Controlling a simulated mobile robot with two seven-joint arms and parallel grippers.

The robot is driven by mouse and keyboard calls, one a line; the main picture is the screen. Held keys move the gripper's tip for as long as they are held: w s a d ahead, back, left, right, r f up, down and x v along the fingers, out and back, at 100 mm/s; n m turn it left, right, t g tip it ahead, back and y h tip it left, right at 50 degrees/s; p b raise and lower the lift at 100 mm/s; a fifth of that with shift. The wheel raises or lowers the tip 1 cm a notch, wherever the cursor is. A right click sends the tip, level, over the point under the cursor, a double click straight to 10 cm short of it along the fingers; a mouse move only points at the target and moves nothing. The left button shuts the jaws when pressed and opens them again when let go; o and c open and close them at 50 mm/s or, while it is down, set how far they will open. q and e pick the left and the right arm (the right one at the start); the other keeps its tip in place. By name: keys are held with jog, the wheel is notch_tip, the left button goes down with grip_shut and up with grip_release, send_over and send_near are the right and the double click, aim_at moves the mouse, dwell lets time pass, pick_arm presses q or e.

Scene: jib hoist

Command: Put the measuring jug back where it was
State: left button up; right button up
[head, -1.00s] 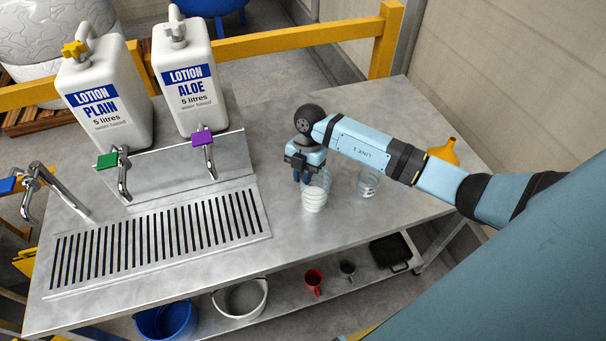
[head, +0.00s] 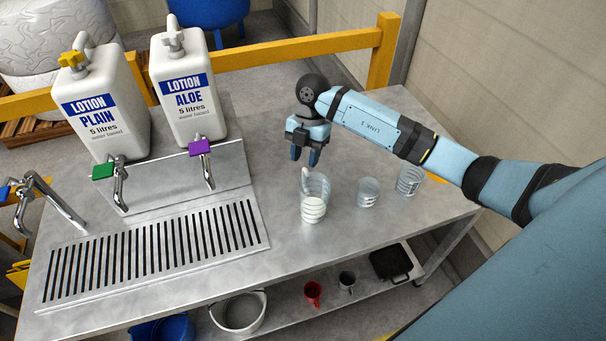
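A clear measuring jug (head: 317,189) stands upright on the metal bench, right of the slotted drain. White contents show in its lower part, and its handle side faces left. My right gripper (head: 304,155) hangs above and slightly behind the jug, fingers pointing down with a gap between them. It is open, empty and apart from the jug. My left gripper is not in view.
Two clear ringed vessels, one nearer (head: 367,193) and one farther right (head: 409,180), stand right of the jug. Two white lotion containers (head: 188,95) and lever taps stand at the left behind the drain grille (head: 150,255). The bench front is clear.

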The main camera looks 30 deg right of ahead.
jog(key=shift+v, duration=1.1)
jog(key=s+a+t+y, duration=0.2)
jog(key=s+a+y, duration=0.2)
jog(key=a+y, duration=0.5)
jog(key=s+a+t+y, duration=0.3)
jog(key=s+a+y, duration=0.25)
jog(key=a, duration=0.55)
jog(key=s+d+f+m+t+h, duration=0.3)
jog(key=s+f+m+t+h, duration=0.1)
jog(key=s+f+m+h, duration=0.3)
jog(key=s+d+f+m+t+h, duration=0.3)
jog(key=s+f+m+h, duration=0.3)
jog(key=f+m, duration=0.6)
jog(key=shift+s+d+m+t+h, duration=0.4)
jog(key=shift+d+m+h, duration=0.2)
jog(key=shift+m, duration=0.4)
